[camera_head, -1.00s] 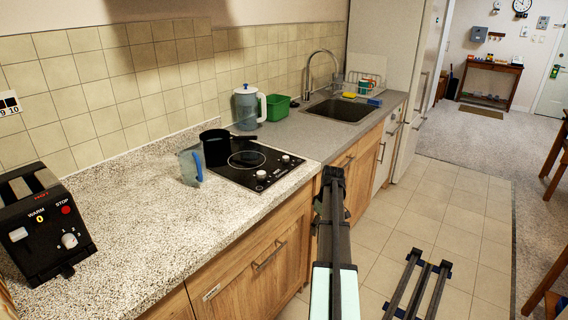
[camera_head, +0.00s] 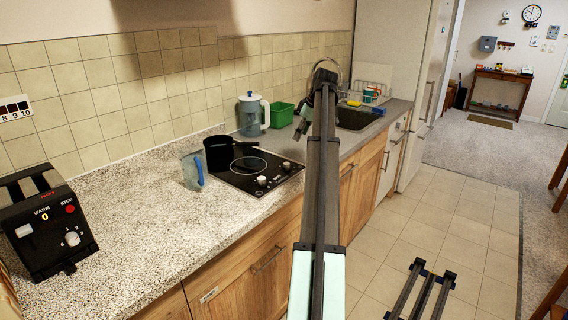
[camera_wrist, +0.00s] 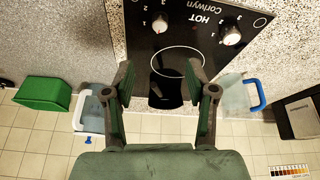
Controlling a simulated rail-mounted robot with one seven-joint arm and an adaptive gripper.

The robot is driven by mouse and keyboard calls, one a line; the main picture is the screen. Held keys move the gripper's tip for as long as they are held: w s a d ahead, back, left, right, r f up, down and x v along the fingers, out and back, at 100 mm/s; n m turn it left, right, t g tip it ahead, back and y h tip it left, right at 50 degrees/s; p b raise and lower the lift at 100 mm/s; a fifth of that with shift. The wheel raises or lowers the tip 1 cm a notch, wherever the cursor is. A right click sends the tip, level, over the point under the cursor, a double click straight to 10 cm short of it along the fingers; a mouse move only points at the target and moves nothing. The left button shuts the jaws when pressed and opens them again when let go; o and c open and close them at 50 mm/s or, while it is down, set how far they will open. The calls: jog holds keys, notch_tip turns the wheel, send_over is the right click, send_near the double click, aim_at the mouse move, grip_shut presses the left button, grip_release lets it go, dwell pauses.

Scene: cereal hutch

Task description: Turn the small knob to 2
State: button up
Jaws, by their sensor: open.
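The black cooktop (camera_head: 256,170) is set in the counter. It has two pale knobs on its front strip: a nearer one (camera_head: 262,181) and a farther one (camera_head: 287,166). In the wrist view the cooktop appears upside down, with one knob (camera_wrist: 160,26) at top centre and the other knob (camera_wrist: 230,36) to its right. Digits are printed around the knobs. I cannot tell which knob is the small one. My gripper (camera_wrist: 160,72) is open and empty, above the cooktop and apart from both knobs. In the head view my gripper (camera_head: 300,127) hangs beyond the cooktop's right side.
A black pot (camera_head: 218,153) stands on the cooktop's back left, beside a clear blue-handled jug (camera_head: 192,171). A white-handled kettle (camera_head: 252,115) and green bin (camera_head: 282,115) stand behind. A toaster (camera_head: 45,225) with its own knob is at left. The counter between is clear.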

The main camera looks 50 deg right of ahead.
aim_at(287, 163)
jog(key=p+x, duration=0.1)
jog(key=x, duration=1.4)
jog(key=shift+f, duration=0.3)
grip_shut()
